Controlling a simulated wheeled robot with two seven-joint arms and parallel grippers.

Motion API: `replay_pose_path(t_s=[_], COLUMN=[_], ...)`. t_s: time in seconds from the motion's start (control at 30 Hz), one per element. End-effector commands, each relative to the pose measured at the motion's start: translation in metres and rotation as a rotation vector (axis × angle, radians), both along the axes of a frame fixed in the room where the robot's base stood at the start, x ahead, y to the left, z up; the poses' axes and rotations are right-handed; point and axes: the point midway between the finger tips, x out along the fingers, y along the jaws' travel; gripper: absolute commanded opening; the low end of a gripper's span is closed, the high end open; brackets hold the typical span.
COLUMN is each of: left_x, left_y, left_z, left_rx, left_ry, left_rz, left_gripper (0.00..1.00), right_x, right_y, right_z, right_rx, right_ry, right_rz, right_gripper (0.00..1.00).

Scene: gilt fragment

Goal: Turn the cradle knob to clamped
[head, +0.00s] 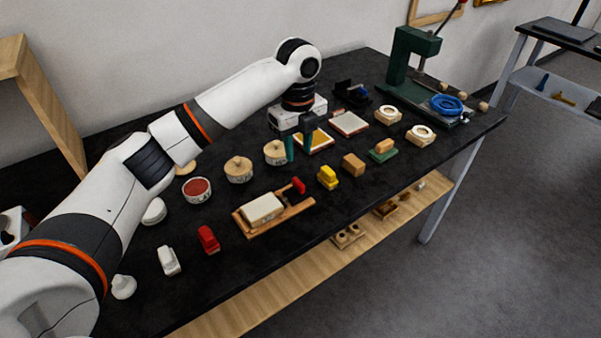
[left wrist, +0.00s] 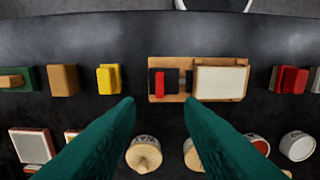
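The cradle (head: 282,220) is a low wooden frame near the front middle of the black bench. It holds a white block (head: 262,208). Its red knob (head: 298,186) stands at the right end in the head view. In the left wrist view the red knob (left wrist: 159,84) is a bar on a dark plate, crosswise to the cradle (left wrist: 200,61). My left gripper (head: 300,148) points down with two green fingers apart and nothing between them. It is behind the knob in the head view, apart from it. My right gripper is not in view.
A yellow block (head: 328,178) stands close to the cradle's knob end. A red block (head: 208,239) and a white one (head: 168,261) are to the left. Round wooden-topped pots (head: 238,170) are behind. A green press (head: 412,62) stands at the far right end.

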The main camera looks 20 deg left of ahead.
Motion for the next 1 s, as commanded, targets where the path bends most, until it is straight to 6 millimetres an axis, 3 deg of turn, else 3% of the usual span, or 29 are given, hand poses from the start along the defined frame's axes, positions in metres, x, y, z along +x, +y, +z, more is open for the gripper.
replay_pose_path(t_s=[0.2, 0.5, 0.93, 1.0], left_x=[-0.001, -0.001, 0.000, 0.000], left_y=[0.000, 0.000, 0.000, 0.000], left_z=[-0.044, -0.091, -0.102, -0.102], left_rx=[0.001, 0.001, 0.000, 0.000], left_ry=[0.003, -0.001, -0.001, -0.001], left_rz=[0.002, 0.001, 0.002, 0.002], left_gripper=[0.35, 0.35, 0.35, 0.23], right_x=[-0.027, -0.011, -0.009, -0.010], right_y=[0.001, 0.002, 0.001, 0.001], right_z=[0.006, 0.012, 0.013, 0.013], right_rx=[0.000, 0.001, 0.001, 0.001], right_ry=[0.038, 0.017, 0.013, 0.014], right_rz=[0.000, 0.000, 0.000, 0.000], right_gripper=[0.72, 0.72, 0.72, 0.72])
